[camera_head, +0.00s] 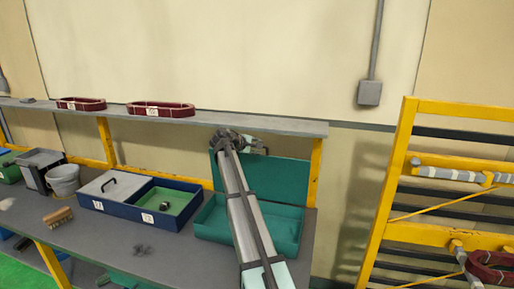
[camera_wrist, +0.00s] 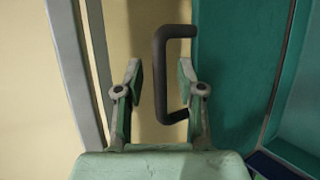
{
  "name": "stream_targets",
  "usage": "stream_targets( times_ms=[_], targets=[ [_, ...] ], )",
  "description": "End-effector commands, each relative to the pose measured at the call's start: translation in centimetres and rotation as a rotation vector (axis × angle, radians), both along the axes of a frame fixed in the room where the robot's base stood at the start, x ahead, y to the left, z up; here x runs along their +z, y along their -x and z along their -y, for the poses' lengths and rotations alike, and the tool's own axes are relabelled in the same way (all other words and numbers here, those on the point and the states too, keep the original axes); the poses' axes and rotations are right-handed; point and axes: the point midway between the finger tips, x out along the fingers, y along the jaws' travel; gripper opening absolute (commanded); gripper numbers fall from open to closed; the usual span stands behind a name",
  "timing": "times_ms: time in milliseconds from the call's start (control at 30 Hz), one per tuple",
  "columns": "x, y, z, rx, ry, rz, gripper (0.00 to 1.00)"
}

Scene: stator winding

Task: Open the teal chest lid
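The teal chest (camera_head: 286,230) stands on the right end of the workbench, its open inside partly hidden behind my arm. Its teal lid (camera_head: 278,182) stands raised, roughly upright, at the back of the chest. My gripper (camera_head: 260,146) is at the lid's top edge, small in the head view. In the wrist view the dark C-shaped handle (camera_wrist: 160,80) projects from the teal lid (camera_wrist: 235,70). My gripper (camera_wrist: 160,77) is open, one finger on each side of the handle's bar, with gaps visible between the fingers and the bar.
A grey shelf (camera_head: 225,119) carrying dark red oval parts runs just above the lid. A blue two-part box (camera_head: 125,212) stands left of the chest. A yellow rack (camera_head: 390,190) stands to the right.

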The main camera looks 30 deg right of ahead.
Motion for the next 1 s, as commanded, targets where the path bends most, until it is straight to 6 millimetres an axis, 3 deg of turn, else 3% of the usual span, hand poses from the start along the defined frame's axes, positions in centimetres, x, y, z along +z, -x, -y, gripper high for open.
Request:
stream_targets(
  times_ms=[267,700,1000],
  targets=[
    [1.0,0.8,-2.1,0.001,0.0,0.0,0.38],
    [4.4,2.8,-8.9,0.002,0.0,0.001,0.38],
    [5.1,3.2,-10.4,0.0,0.0,-0.001,0.38]
  ],
)
